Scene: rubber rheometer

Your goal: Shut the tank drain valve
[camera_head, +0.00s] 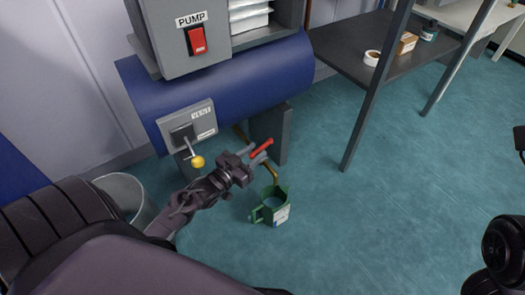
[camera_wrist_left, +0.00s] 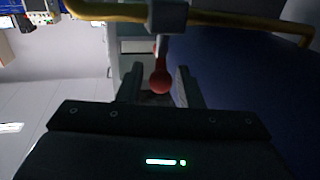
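The drain valve's red lever (camera_head: 262,148) shows at the lower right of the blue tank (camera_head: 235,85), by a brass pipe (camera_head: 271,176). My left gripper (camera_head: 257,154) is at the lever with its fingers apart. In the left wrist view the lever's round red end (camera_wrist_left: 160,80) lies between the two open fingers (camera_wrist_left: 160,88), with a gap on each side. The grey valve body (camera_wrist_left: 168,15) sits on the brass pipe (camera_wrist_left: 105,12) above it. My right gripper cannot be made out.
A green jug (camera_head: 270,212) stands on the floor below the pipe. A yellow-knobbed lever (camera_head: 197,161) is on the tank's front panel, left of my gripper. A grey bin (camera_head: 127,192) stands at the left. A dark table (camera_head: 345,42) stands at the right; the floor before it is clear.

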